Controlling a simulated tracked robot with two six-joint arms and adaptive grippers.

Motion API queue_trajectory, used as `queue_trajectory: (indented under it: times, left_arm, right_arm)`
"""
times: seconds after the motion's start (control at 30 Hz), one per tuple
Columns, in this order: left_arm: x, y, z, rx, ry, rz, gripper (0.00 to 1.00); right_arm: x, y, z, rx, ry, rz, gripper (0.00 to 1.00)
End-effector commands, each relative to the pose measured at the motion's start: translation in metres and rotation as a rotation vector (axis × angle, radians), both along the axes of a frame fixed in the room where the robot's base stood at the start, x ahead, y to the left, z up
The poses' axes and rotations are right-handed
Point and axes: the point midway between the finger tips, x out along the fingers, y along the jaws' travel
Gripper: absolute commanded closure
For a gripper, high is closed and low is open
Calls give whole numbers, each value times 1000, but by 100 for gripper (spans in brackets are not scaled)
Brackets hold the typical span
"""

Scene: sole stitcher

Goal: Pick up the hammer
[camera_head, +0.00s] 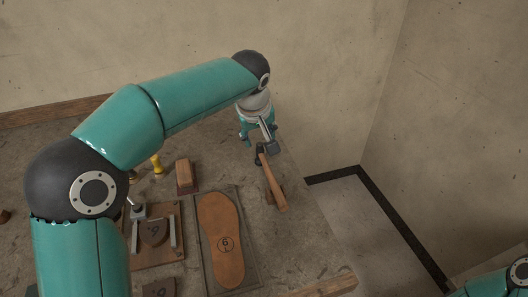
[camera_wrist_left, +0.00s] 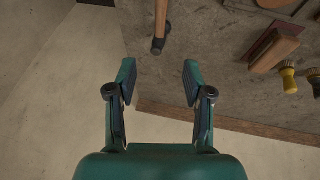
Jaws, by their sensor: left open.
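The hammer (camera_head: 273,186) lies near the right edge of the workbench, with a wooden handle and a dark head. In the head view its head is at the far end, close to my left gripper (camera_head: 260,146). In the left wrist view the hammer (camera_wrist_left: 160,22) comes in from the top, head towards me. My left gripper (camera_wrist_left: 158,78) is open and empty there, its two fingers apart, with the hammer head just beyond the fingertips and in line with the gap. My right gripper is out of view.
A leather sole (camera_head: 221,240) on a dark board lies left of the hammer. A wooden block (camera_head: 186,177), a yellow-handled tool (camera_head: 157,164) and a clamped board (camera_head: 154,256) stand further left. The bench ends just right of the hammer, with floor (camera_head: 365,225) beyond.

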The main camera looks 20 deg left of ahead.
Motion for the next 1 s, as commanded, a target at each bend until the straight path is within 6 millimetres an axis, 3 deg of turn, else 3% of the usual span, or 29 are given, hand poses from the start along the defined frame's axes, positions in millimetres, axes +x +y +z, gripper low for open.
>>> queue_trajectory:
  times: [0.4, 0.77, 1.0]
  left_arm:
    - [36, 0, -76, 0, 5, -11, 49]
    - [50, 0, -104, 0, 2, -13, 49]
    - [61, 3, -133, -1, 4, -13, 49]
  right_arm:
    - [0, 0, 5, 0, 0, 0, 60]
    - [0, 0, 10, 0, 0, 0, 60]
    - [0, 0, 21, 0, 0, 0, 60]
